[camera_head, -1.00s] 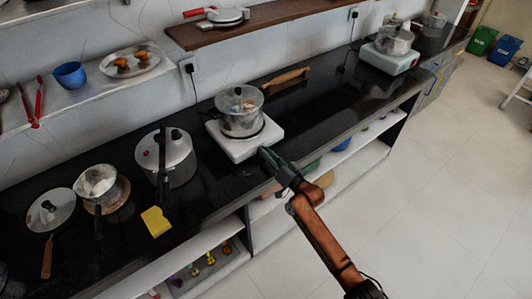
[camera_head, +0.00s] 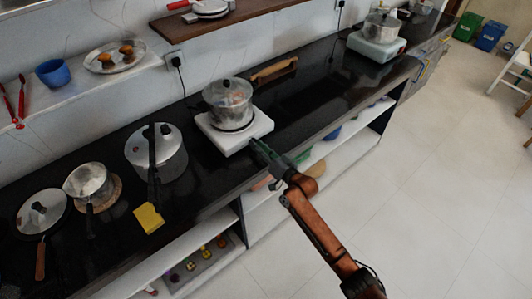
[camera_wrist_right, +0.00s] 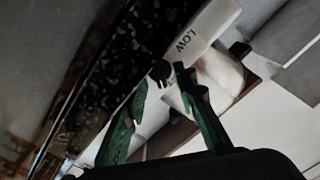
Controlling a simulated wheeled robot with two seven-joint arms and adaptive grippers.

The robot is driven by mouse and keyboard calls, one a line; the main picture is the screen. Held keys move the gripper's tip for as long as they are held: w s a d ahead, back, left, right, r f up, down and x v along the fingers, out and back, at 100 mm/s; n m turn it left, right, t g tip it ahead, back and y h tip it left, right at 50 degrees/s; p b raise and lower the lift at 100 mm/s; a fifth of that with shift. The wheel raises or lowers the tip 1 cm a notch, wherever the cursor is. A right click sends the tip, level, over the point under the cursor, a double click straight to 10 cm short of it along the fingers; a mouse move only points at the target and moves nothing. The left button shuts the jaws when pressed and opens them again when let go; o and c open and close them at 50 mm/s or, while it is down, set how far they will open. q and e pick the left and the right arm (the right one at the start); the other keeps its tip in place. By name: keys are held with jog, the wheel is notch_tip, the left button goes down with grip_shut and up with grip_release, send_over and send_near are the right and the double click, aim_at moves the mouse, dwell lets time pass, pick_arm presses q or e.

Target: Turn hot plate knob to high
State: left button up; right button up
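The white hot plate (camera_head: 262,127) stands on the black counter (camera_head: 300,98) with a lidded glass pot (camera_head: 228,106) on it. My right gripper (camera_head: 256,147) is at its front edge. In the right wrist view the white hot plate body (camera_wrist_right: 208,25) carries the word LOW. A small dark knob (camera_wrist_right: 158,71) sticks out below that word. The green fingers of my right gripper (camera_wrist_right: 161,80) are apart, with the knob between or just beyond their tips. I cannot tell whether they touch it. Any HIGH mark is not readable.
A pressure cooker (camera_head: 170,160), a saucepan (camera_head: 88,182) and a yellow sponge (camera_head: 148,217) are on the counter at left. A wooden rolling pin (camera_head: 274,70) lies behind the hot plate. A second hot plate (camera_head: 377,50) stands far right.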

jog(key=v, duration=1.1)
